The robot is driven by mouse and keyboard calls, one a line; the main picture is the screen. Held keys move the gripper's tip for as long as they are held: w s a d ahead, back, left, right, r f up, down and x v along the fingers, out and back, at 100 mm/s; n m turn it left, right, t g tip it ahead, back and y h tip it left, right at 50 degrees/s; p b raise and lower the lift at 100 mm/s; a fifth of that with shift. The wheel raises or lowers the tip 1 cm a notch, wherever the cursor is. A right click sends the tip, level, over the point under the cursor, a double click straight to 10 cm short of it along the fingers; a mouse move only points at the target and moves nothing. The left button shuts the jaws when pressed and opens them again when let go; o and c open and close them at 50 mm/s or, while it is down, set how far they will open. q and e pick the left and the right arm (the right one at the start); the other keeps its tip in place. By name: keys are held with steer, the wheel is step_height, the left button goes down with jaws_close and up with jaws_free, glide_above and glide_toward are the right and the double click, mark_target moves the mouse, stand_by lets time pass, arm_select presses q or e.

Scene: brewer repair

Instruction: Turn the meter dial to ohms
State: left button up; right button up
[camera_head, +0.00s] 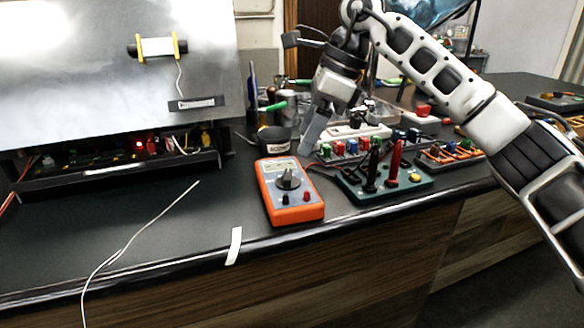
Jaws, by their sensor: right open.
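An orange multimeter (290,209) lies face up near the bench's front edge, in the middle of the view. Its dark round dial (288,179) sits on the grey face below a small display; the dial marks are too small to read. My right gripper (312,140) is above and just behind the meter, to the right of the dial, pointing down. It is open and empty, and seems apart from the meter. My left gripper is out of view.
A green stand (385,191) with black and red probes is right of the meter. Several coloured parts in trays stand behind it. The opened brewer panel (110,70) is at left. A white wire (125,246) and a white strip (235,245) lie by the front edge.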

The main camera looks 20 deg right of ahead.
mark_target(288, 174)
steer(key=x, duration=0.7)
steer(key=shift+a+f, duration=0.1)
steer(key=shift+f, duration=0.1)
